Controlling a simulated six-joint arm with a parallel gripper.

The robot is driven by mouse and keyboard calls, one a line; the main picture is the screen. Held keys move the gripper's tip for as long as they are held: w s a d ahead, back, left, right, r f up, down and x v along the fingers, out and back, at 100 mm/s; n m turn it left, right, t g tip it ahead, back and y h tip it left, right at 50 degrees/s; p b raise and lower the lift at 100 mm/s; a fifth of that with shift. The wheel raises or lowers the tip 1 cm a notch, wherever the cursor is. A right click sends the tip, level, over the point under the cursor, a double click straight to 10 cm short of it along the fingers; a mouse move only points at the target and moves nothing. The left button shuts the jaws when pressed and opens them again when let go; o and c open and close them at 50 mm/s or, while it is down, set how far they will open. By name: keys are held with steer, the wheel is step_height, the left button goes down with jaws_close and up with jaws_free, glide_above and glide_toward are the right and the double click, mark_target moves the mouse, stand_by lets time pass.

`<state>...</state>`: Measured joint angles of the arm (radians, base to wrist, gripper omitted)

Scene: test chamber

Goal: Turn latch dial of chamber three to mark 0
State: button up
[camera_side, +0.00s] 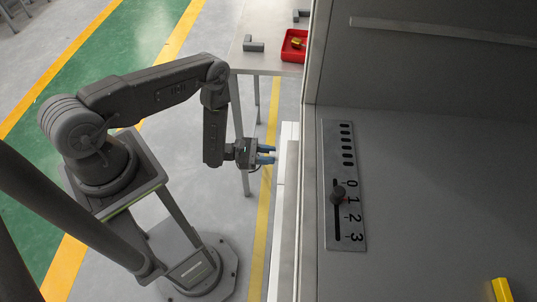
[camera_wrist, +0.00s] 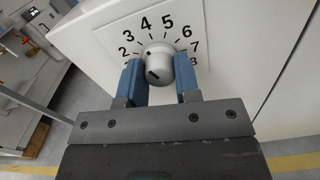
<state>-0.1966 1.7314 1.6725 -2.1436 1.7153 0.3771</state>
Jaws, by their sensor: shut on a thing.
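A round silver latch dial (camera_wrist: 158,63) sits on a white plate with black numbers in the wrist view. The numbers 2 to 7 are readable; the one at lower right looks like 8, and 0 is not visible. The dial has dark marks on its face, but I cannot tell which number it points to. My gripper (camera_wrist: 158,82) has its two blue fingers on either side of the dial, shut on it. In the side view my gripper (camera_side: 267,155) is at the white chamber edge, and the dial is hidden there.
A grey panel (camera_side: 343,185) with a slider knob (camera_side: 338,195) near marks 0 and 1 is on the chamber's top. A yellow block (camera_side: 502,290) is at the lower right.

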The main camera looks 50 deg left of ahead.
steer(key=shift+n, duration=9.9)
steer(key=o, duration=0.9)
steer(key=shift+o, duration=0.2)
steer(key=v, duration=1.4)
